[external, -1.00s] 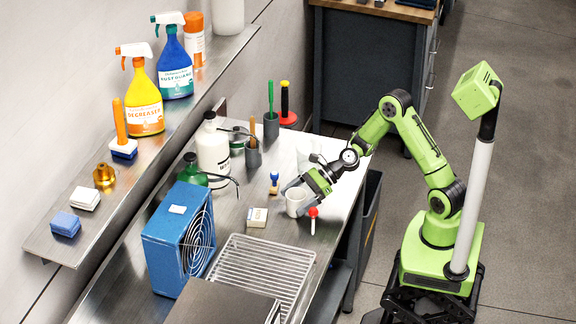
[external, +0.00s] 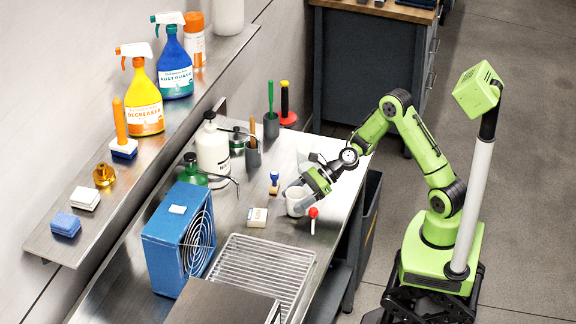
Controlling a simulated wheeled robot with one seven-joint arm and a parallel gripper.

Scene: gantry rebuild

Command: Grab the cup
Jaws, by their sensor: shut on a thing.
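The white cup (external: 295,202) stands on the steel bench near its right edge. My gripper (external: 302,200) is at the cup from the right side, shut on it, with one grey finger across its near right side. The other finger is mostly hidden by the gripper and the cup. The cup looks upright and appears to rest on the bench.
A red-topped white item (external: 313,217) stands just right of the cup. A blue-handled stamp (external: 274,183) and a small cream box (external: 257,217) are left of it. A wire rack (external: 262,272) and a blue fan box (external: 180,240) are nearer the camera.

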